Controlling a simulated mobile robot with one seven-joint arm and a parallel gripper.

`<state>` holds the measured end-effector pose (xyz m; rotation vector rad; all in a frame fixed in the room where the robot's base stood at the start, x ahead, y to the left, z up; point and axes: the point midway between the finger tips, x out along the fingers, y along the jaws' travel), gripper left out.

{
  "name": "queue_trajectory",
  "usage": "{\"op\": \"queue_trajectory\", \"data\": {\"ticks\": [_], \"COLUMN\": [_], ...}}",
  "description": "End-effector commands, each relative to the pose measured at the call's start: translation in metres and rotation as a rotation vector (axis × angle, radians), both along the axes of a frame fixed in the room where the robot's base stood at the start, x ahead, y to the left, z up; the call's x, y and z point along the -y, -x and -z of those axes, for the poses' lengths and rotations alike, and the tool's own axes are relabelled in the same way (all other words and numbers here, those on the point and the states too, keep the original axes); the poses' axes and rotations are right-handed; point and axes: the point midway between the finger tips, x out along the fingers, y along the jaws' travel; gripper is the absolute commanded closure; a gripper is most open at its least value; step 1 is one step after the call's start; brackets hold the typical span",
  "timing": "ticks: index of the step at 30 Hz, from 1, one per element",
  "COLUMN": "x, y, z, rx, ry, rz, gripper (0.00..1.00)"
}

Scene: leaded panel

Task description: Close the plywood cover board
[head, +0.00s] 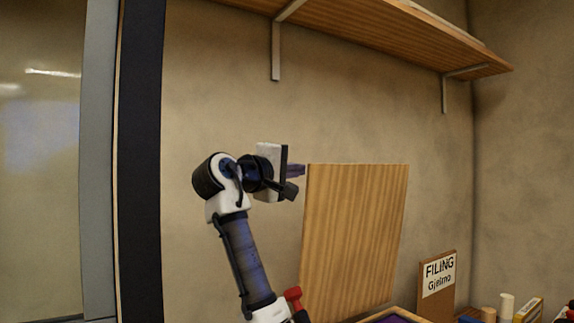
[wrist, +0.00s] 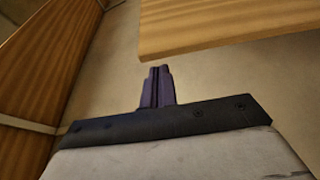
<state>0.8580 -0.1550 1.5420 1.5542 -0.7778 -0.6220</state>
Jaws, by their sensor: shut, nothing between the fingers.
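The plywood cover board (head: 355,235) stands upright, raised open, in front of the wall in the head view. Its top edge is about level with my gripper. My gripper (head: 299,170) is just left of the board's upper left corner, its fingers pointing right. In the wrist view the dark purple fingertips (wrist: 158,72) are together with nothing between them. A wooden panel with a visible edge, apparently the board (wrist: 230,25), is at the upper right there, apart from the fingers. A corner of a tray with a purple inside (head: 392,320) shows at the board's foot; most is out of view.
A wooden wall shelf (head: 370,28) on brackets hangs above; it seems to be the wood at the left of the wrist view (wrist: 35,65). A FILING sign (head: 438,285), a pale cylinder (head: 506,306) and boxes stand at lower right. A red object (head: 293,297) is beside my arm.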

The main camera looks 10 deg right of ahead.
Motion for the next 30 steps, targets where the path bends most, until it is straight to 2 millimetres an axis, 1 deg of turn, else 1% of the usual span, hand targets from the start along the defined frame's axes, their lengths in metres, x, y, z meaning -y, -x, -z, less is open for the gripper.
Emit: {"op": "queue_trajectory", "data": {"ticks": [4,16,20,23,26,30], "x": [0.002,0.002,0.005,0.010,0.017,0.032], "y": [0.005,0.007,0.012,0.021,0.036,0.062], "z": [0.000,0.001,0.004,0.009,0.014,0.024], "rx": [-0.001,0.004,0.033,0.081,0.159,0.285], "ry": [0.001,-0.002,-0.012,-0.030,-0.058,-0.104], "rz": [0.000,0.000,0.000,0.001,0.002,0.002], "gripper": [1.00,1.00,1.00,1.00,1.00,1.00]}}
